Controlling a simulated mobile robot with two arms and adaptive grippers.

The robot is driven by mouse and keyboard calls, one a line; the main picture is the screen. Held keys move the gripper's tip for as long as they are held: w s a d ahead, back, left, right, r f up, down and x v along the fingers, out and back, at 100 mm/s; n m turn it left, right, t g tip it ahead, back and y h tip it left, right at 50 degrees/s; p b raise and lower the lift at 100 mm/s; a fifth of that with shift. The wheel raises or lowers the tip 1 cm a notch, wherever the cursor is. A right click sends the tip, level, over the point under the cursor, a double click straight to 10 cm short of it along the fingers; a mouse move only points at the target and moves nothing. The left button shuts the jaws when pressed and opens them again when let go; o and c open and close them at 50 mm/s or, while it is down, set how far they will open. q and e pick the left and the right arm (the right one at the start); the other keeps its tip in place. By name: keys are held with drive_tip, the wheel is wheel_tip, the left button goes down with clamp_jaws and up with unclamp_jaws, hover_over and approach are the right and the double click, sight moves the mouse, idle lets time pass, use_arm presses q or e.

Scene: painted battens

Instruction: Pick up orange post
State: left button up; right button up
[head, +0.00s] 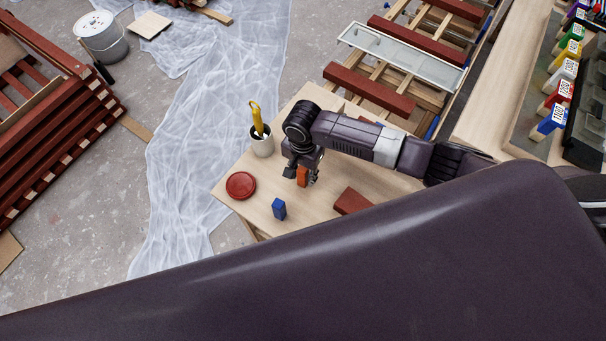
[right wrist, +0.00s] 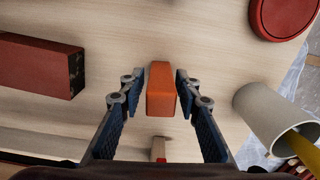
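The orange post (head: 302,177) stands on the light wooden table (head: 262,215) in the head view. My right gripper (head: 301,172) is over it, with its fingers on either side. In the right wrist view the orange post (right wrist: 161,90) sits between the fingertips of my right gripper (right wrist: 161,82). The fingers are apart, and narrow gaps show between them and the post. Whether the post's foot touches the table is hard to tell. My left gripper is not in view.
A blue post (head: 279,208), a red round lid (head: 240,185) and a white cup (head: 262,142) with a yellow-handled tool (head: 257,118) stand near. A dark red block (head: 352,201) lies to the right. A small wood piece with a red end (right wrist: 158,150) lies below the post in the wrist view.

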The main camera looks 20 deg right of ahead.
clamp_jaws()
drive_tip(key=shift+r, duration=0.1)
